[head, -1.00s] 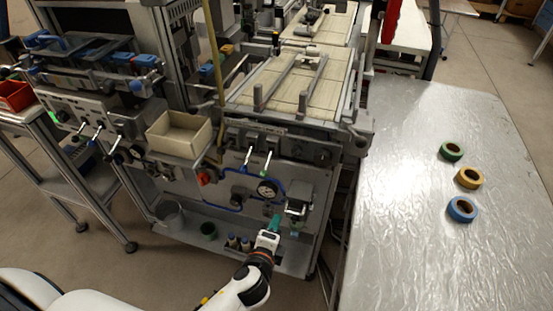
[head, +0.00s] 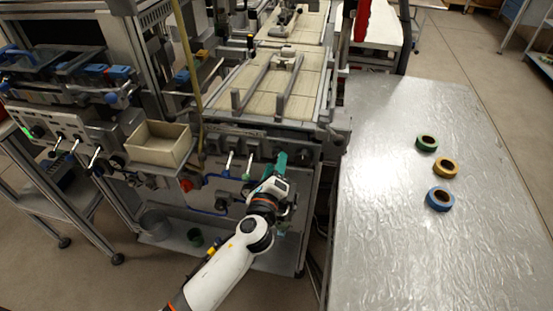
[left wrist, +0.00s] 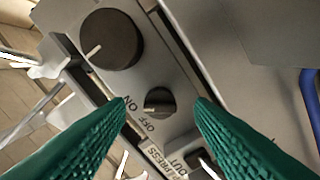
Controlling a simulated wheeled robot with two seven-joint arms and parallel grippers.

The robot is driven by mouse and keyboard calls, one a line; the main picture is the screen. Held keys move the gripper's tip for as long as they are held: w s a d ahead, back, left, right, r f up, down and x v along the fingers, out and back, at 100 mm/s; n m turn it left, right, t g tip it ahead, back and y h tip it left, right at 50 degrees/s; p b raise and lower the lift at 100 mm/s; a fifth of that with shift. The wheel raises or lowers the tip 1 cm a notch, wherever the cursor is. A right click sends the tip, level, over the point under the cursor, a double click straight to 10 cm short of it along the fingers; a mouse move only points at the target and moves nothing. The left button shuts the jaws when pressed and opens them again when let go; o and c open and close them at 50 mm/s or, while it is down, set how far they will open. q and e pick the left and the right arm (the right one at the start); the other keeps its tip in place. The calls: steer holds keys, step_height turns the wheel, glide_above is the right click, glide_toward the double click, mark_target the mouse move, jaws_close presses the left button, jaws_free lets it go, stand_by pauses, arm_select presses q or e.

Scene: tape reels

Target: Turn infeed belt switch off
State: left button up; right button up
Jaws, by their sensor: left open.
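My left gripper (head: 281,160) is raised at the right part of the machine's front control panel (head: 222,143). In the left wrist view its two green fingers (left wrist: 160,110) are apart and empty. Between and beyond them is a small black rotary switch (left wrist: 159,101), with ON and OFF printed beside it. I cannot tell for sure which word its mark points to. A larger black knob (left wrist: 111,39) with a white line sits up and left of it. A label below is partly readable as "PRESS OUT". I see no label naming the infeed belt. My right gripper is not in view.
White-handled levers (head: 228,162) stick out of the panel left of my gripper. A beige open box (head: 158,145) is mounted further left. The conveyor (head: 265,85) lies above the panel. A metal table (head: 400,240) with green, yellow and blue tape reels stands right.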

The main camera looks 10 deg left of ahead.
arm_select(q)
steer(key=shift+w, duration=1.05)
steer(key=c, duration=1)
steer(key=shift+o, duration=0.2)
